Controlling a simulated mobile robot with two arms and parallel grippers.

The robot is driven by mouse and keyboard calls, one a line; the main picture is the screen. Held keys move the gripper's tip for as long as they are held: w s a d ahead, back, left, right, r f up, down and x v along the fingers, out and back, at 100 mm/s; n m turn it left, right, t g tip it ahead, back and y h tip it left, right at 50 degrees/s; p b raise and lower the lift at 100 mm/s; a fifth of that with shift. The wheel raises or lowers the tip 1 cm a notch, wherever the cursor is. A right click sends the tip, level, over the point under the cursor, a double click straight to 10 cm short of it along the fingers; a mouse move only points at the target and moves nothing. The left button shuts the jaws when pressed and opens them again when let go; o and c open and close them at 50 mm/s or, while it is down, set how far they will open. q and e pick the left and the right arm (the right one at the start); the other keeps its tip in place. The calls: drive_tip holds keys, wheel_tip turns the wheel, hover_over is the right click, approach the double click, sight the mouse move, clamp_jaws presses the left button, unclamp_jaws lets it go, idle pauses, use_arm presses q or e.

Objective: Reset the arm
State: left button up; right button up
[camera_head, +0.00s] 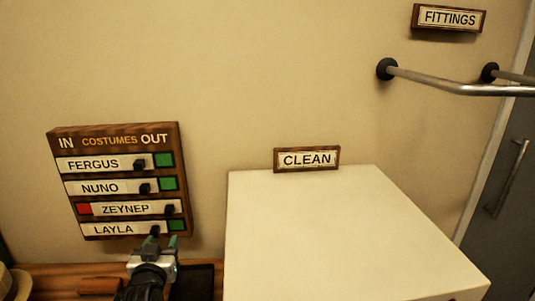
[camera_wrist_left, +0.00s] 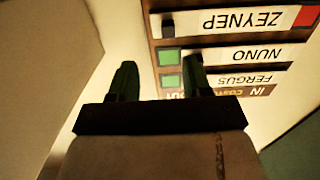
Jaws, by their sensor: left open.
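My left gripper (camera_head: 160,243) is at the bottom of the head view, in front of the lower edge of the costumes board (camera_head: 110,141). Its two fingers are apart with nothing seen between them; they also show in the left wrist view (camera_wrist_left: 160,72). The FERGUS (camera_head: 100,164), NUNO (camera_head: 104,187) and LAYLA (camera_head: 112,229) plates sit left with green at their right. The ZEYNEP plate (camera_head: 130,209) sits right with red at its left. The wrist view shows the board upside down (camera_wrist_left: 228,68), without the LAYLA row. My right gripper is not in view.
A white block-like stand (camera_head: 330,230) with a CLEAN sign (camera_head: 307,159) at its back fills the lower middle. A metal rail (camera_head: 440,84) sticks out under a FITTINGS sign (camera_head: 449,18). A wooden surface (camera_head: 50,272) lies below the board.

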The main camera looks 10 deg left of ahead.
use_arm(q)
drive_tip(key=s+d+f+m+g+h, duration=0.1)
drive_tip(key=s+d+f+g, duration=0.35)
drive_tip(key=s, duration=0.55)
drive_tip(key=s+d+f+m+g+h, duration=0.2)
drive_tip(key=s+d+f+g, duration=0.15)
drive_tip(key=s+f, duration=0.45)
drive_tip(key=s+d+f+m+g+h, duration=0.1)
drive_tip(key=s+d+f+g, duration=0.3)
drive_tip(key=s, duration=0.9)
wheel_tip(320, 180, down, 29)
drive_tip(key=s+a+g+b, duration=0.1)
drive_tip(key=s+g+b, duration=0.1)
drive_tip(key=g, duration=0.1)
drive_tip(key=s+a+f+g, duration=0.1)
drive_tip(key=s+a+f, duration=0.2)
drive_tip(key=s+f, duration=1.2)
drive_tip(key=shift+m, duration=0.4)
